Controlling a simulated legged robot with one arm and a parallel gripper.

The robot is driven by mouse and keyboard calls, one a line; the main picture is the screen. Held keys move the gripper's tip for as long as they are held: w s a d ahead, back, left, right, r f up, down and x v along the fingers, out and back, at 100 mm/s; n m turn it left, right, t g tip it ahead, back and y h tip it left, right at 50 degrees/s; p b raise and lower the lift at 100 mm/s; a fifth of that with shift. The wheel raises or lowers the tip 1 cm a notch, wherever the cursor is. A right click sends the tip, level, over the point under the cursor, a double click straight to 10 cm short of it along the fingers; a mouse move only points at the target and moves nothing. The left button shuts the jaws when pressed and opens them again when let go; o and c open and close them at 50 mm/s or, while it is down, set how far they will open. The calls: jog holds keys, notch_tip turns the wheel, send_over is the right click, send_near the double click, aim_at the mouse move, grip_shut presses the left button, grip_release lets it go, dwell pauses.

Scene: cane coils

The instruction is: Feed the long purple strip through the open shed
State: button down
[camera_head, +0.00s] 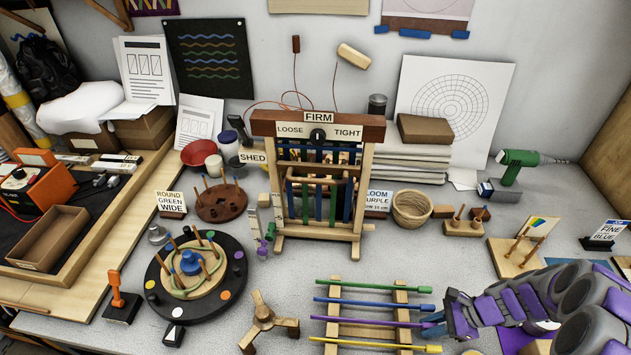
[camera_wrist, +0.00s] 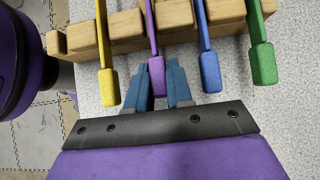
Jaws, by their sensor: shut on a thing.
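The long purple strip (camera_head: 365,321) lies across a wooden rack (camera_head: 345,331) at the front, between the blue strip (camera_head: 365,304) and the yellow strip (camera_head: 370,344). My gripper (camera_head: 437,323) is at the strip's right end. In the wrist view, the two blue fingers of my gripper (camera_wrist: 160,88) are shut around the thick end of the purple strip (camera_wrist: 157,76). The strip still rests on the rack. The wooden loom (camera_head: 372,160) stands upright behind, with blue and green vertical bands and a "SHED" label (camera_head: 253,158). I cannot tell how wide its shed is.
A green strip (camera_head: 365,285) also lies on the rack. A black turntable (camera_head: 165,297) stands front left, a wooden tripod piece (camera_head: 266,322) left of the rack. A woven basket (camera_head: 412,209) stands right of the loom. The grey table between rack and loom is mostly clear.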

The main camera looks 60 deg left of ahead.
jog(key=shift+r+p, duration=1.95)
jog(key=shift+r, duration=1.4)
